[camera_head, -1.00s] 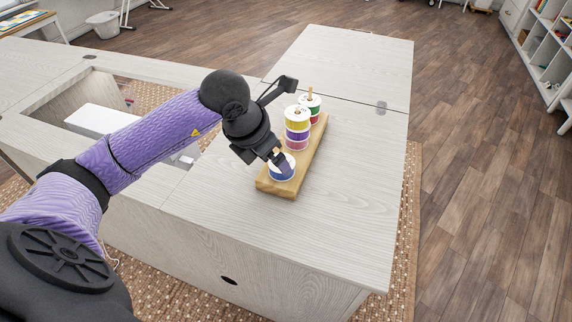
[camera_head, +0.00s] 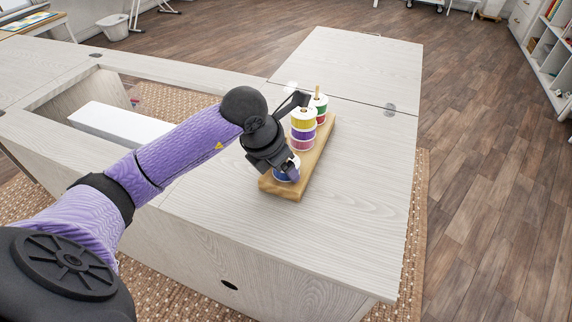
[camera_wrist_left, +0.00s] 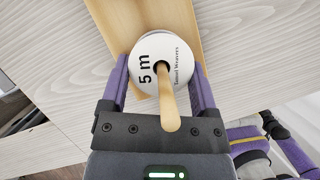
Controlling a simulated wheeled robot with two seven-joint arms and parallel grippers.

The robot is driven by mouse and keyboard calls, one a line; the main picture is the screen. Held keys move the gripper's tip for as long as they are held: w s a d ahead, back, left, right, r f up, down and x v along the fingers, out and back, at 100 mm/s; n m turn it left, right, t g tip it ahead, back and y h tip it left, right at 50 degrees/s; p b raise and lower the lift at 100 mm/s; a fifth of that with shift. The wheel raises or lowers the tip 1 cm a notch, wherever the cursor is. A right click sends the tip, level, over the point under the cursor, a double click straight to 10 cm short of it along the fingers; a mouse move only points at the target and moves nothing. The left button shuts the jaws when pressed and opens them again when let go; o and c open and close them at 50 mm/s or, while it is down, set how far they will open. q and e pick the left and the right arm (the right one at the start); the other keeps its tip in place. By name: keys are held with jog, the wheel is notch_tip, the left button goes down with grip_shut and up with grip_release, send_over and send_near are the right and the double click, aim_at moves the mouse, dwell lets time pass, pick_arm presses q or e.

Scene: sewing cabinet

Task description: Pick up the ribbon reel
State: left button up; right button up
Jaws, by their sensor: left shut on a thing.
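A blue ribbon reel (camera_head: 279,176) with a white top sits at the near end of a wooden peg board (camera_head: 270,189). In the left wrist view its white face (camera_wrist_left: 150,80) reads "5 m", and a wooden peg (camera_wrist_left: 168,105) rises through its centre. My left gripper (camera_head: 291,170) is shut on this reel, with a purple finger on each side of it. In the head view the gripper partly hides the reel. The reel appears still around its peg. My right gripper is not in view.
Farther along the board, a yellow reel (camera_head: 303,122) is stacked over a purple one (camera_head: 302,138). Behind them are green (camera_head: 321,111) and red reels on another peg. The cabinet top (camera_head: 350,210) is clear to the right. An open well with a white block (camera_head: 115,122) lies left.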

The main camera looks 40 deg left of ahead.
pick_arm(q)
jog(key=shift+r, duration=0.1)
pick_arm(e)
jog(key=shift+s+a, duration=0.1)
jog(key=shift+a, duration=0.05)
pick_arm(q)
jog(key=shift+r, duration=0.35)
notch_tip(320, 180, up, 17)
jog(key=p, duration=0.7)
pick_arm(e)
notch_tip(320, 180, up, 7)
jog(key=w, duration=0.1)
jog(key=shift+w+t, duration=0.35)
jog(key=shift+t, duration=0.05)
